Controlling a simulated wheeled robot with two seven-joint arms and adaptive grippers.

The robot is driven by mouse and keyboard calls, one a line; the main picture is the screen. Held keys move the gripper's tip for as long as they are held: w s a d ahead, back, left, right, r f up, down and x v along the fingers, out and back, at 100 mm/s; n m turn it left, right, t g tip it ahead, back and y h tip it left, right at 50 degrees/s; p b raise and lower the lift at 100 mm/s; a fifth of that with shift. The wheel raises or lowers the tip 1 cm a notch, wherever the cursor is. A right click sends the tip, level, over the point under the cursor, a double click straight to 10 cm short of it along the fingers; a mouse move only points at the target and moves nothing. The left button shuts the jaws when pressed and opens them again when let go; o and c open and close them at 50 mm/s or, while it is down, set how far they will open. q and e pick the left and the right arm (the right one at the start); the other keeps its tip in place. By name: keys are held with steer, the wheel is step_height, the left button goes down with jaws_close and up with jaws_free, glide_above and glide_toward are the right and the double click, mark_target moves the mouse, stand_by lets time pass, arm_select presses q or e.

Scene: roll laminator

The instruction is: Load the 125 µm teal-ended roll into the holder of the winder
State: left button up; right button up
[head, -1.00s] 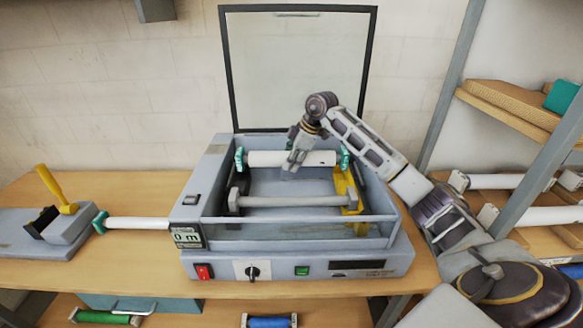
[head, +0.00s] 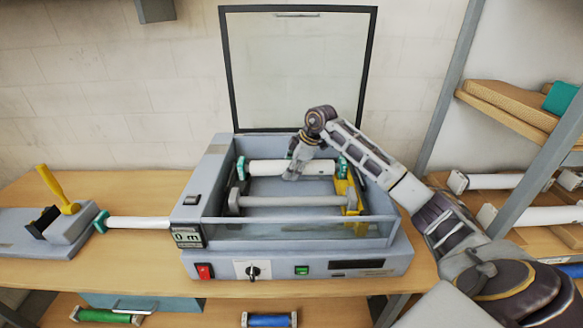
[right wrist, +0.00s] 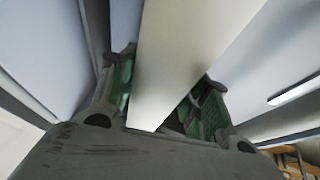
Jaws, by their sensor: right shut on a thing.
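The white roll with teal ends (head: 265,167) is level inside the open grey winder (head: 215,165), behind a grey bar (head: 290,201). My right gripper (head: 293,174) reaches in from the right and is shut on the roll near its middle. In the right wrist view the white roll (right wrist: 180,60) lies between the green-padded fingers. The teal ends are close to the side walls; I cannot tell whether they rest in the holder. A yellow bracket (head: 350,193) stands at the right inside the winder. The roll's thickness marking is not readable. My left gripper is not in view.
The clear-paned lid (head: 298,70) stands open behind. Another teal-ended white roll (head: 150,222) lies at the left beside a grey device with a yellow handle (head: 55,190). Shelves at right hold white rolls (head: 535,216). Green (head: 103,316) and blue (head: 270,321) rolls lie below the table.

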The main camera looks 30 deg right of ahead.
steer(key=shift+f, duration=0.5)
stand_by(0.5)
steer(key=o, duration=1.5)
steer(key=shift+r, duration=0.1)
steer(key=shift+r, duration=0.6)
steer(key=shift+s+d+r, duration=0.15)
steer(key=shift+r, duration=0.2)
steer(key=b+v, duration=0.2)
steer(key=v, duration=0.9)
steer(key=shift+f, duration=0.1)
